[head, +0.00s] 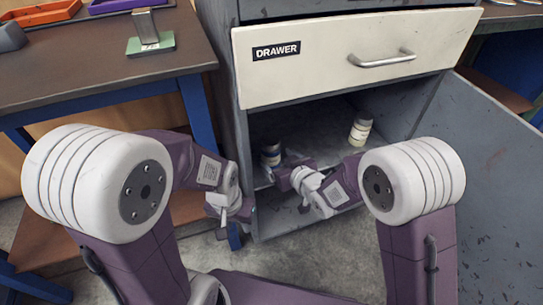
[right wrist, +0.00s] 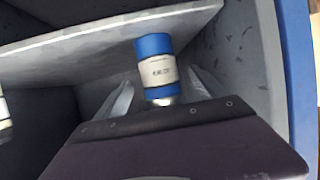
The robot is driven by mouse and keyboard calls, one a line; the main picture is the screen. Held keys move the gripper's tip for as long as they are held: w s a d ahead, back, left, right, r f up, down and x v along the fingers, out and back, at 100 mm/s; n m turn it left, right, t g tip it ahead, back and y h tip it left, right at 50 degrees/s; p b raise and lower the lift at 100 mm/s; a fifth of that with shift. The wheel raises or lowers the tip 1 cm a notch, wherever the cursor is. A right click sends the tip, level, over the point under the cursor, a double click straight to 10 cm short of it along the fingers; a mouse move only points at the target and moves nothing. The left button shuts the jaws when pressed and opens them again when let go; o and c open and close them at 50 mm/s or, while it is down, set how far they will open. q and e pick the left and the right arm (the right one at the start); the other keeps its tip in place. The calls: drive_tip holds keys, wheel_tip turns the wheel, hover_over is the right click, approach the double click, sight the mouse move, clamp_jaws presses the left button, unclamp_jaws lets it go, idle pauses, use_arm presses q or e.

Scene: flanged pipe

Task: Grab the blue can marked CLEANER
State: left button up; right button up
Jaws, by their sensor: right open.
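A blue can with a white label (right wrist: 160,72) stands in the lower cabinet compartment. Its lettering is too blurred to read surely. In the head view the can (head: 270,157) is at the compartment's left side, partly hidden by my right gripper (head: 278,170). In the right wrist view that gripper (right wrist: 162,95) is open, with one finger on each side of the can; I cannot tell whether they touch it. My left gripper (head: 228,217) hangs outside the cabinet, left of the opening; its jaws are not clear.
A pale can (head: 361,130) stands further right in the compartment. The drawer (head: 310,62) above is shut. The open cabinet door (head: 490,150) is on the right. A table (head: 90,85) stands on the left. A shelf panel (right wrist: 70,42) is close to the can.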

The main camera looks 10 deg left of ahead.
sight(275, 143)
drive_tip(key=b+x, duration=0.3)
drive_tip(key=x, duration=0.1)
drive_tip(key=shift+w+a+f, duration=0.1)
drive_tip(key=shift+w+f, duration=0.1)
drive_tip(key=shift+f, duration=0.1)
drive_tip(key=shift+w+a, duration=0.15)
drive_tip(key=shift+r, duration=0.15)
clamp_jaws()
drive_tip(key=shift+r, duration=0.15)
drive_tip(key=r+p, duration=0.4)
drive_tip(key=r, duration=0.1)
drive_tip(key=shift+d+r+p, duration=0.1)
drive_tip(key=shift+d+p, duration=0.15)
drive_tip(key=shift+p, duration=0.15)
drive_tip(key=d+r+p, duration=0.5)
drive_tip(key=d+p, duration=0.1)
drive_tip(key=d, duration=0.5)
drive_tip(key=shift+w+r, duration=0.3)
